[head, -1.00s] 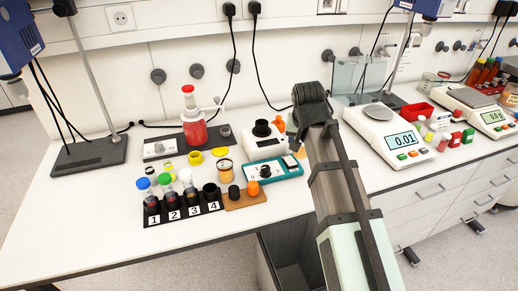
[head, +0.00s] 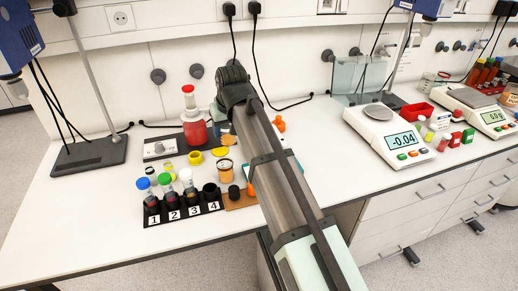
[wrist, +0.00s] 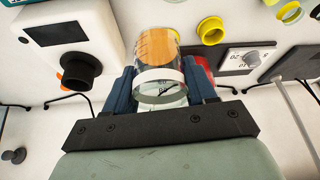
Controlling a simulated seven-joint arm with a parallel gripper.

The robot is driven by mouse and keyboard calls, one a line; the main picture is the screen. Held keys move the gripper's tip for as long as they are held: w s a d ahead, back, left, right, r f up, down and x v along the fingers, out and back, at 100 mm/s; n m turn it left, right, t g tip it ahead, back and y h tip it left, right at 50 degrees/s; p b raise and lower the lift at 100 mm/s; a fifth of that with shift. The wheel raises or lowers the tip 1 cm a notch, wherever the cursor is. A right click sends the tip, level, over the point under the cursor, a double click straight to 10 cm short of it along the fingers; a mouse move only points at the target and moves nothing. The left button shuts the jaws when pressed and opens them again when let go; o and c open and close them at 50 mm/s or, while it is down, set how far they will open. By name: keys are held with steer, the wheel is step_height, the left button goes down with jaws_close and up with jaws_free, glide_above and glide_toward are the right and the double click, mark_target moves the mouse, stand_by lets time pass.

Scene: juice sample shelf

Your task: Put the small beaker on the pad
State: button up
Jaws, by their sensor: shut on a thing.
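The small beaker (wrist: 160,76) is clear glass with a pale band, held between the two blue fingers of my gripper (wrist: 162,92) in the wrist view. In the head view my arm hides most of the fingers and beaker.
A yellow ring (head: 195,158) and an orange-filled jar (head: 223,170) stand close to the pad. A red bottle (head: 193,130) is behind left. The numbered rack (head: 182,208) is in front. A white device with a black cup (wrist: 80,70) stands beside the gripper.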

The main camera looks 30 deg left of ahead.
mark_target(231, 141)
steer(key=shift+f+n, duration=0.1)
steer(key=shift+n, duration=0.3)
steer(key=shift+f, duration=4.9)
steer(key=shift+f, duration=0.1)
steer(key=o, duration=1)
steer(key=shift+o, duration=0.2)
steer(key=v, duration=1.2)
steer(key=shift+w+d, duration=0.1)
steer(key=shift+w, duration=0.05)
